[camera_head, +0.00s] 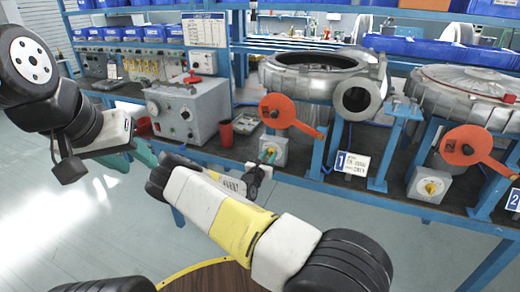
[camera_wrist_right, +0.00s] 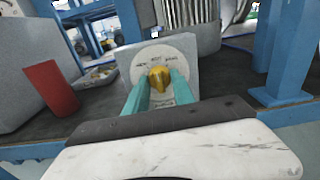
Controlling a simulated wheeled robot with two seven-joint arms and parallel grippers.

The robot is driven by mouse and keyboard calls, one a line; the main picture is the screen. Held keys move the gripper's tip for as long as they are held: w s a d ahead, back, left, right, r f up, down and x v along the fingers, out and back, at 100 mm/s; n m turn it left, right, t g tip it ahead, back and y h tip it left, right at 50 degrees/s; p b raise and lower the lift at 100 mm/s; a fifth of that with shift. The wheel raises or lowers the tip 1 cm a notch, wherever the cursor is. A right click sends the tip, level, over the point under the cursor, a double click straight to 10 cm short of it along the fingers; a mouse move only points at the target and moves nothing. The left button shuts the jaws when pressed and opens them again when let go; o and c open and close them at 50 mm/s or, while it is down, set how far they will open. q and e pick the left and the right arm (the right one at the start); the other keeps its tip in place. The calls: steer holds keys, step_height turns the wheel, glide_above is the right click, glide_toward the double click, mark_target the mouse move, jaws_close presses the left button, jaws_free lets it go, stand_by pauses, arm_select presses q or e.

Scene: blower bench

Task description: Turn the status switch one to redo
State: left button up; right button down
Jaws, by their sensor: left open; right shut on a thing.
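Status switch one is a pale box (camera_head: 279,147) with a yellow knob (camera_head: 268,153) on its face. It stands at the bench's front edge beside the number 1 sign. In the right wrist view its round white dial (camera_wrist_right: 145,62) carries several small labels, too small to read surely. My right gripper (camera_wrist_right: 159,84) is shut on the yellow knob (camera_wrist_right: 159,77), one teal finger on each side. Which way the knob points is hard to tell. My left gripper (camera_head: 132,152) is open and empty, left of the bench and well away from the switch.
A red cup (camera_head: 226,134) and a small tray (camera_head: 246,124) stand left of the switch. A second switch box (camera_head: 429,186) sits further right.

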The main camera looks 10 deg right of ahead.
steer(key=n, duration=0.4)
steer(key=shift+n, duration=2.3)
steer(key=c, duration=1.1)
jaws_free()
